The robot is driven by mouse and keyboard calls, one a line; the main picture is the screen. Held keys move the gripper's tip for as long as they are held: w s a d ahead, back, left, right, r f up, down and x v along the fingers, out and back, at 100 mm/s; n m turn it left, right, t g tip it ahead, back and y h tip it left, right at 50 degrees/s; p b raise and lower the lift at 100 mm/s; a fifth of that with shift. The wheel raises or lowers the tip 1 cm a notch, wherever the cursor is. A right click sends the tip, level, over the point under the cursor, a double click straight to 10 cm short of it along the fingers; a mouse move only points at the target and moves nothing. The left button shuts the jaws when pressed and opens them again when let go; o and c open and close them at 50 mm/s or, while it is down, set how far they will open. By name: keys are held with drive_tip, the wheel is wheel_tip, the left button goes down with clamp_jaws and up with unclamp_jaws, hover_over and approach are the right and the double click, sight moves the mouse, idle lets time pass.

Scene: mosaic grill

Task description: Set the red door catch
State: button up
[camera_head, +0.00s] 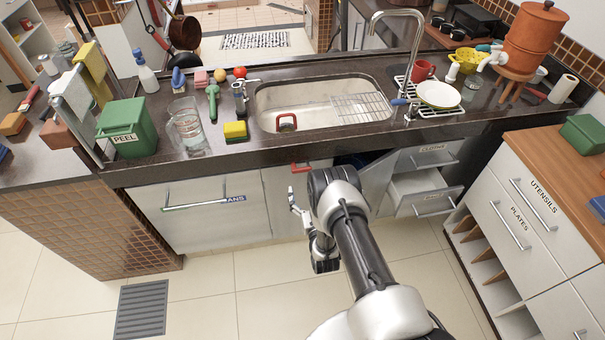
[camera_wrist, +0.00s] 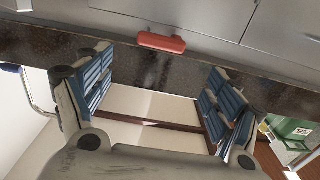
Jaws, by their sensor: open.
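The red door catch (camera_head: 300,167) is a small red bar at the top of the cabinet front, just under the dark counter edge. In the wrist view the red catch (camera_wrist: 161,43) lies sideways against the grey front, above the gap between my fingers. My gripper (camera_head: 293,204) is in front of the cabinet, below and slightly left of the catch. In the wrist view my gripper (camera_wrist: 155,90) is open, with blue-padded fingers wide apart and nothing between them. The fingers look apart from the catch. My arm hides part of the cabinet front right of it.
The dark counter (camera_head: 225,153) overhangs the cabinets. A labelled drawer (camera_head: 200,208) with a bar handle is at left. An open drawer (camera_head: 421,189) juts out at right. The tiled floor at left is mostly clear.

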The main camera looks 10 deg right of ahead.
sight(302, 170)
drive_tip(key=w+b, duration=0.2)
drive_tip(key=w, duration=0.7)
drive_tip(key=shift+w, duration=0.1)
drive_tip(key=shift+c, duration=0.4)
drive_tip(key=c, duration=1)
drive_tip(key=shift+d+f+n+b, duration=0.3)
drive_tip(key=shift+f+n+b, duration=0.35)
drive_tip(key=shift+n+b, duration=1.65)
drive_tip(key=shift+d+f+n+b, duration=0.25)
drive_tip(key=shift+f+n+b, duration=0.45)
drive_tip(key=shift+n, duration=3)
drive_tip(key=shift+d+f+n+b, duration=0.3)
drive_tip(key=shift+f+n+b, duration=0.25)
drive_tip(key=shift+n+b, duration=1.8)
drive_tip(key=shift+n+p, duration=0.7)
drive_tip(key=shift+n, duration=0.05)
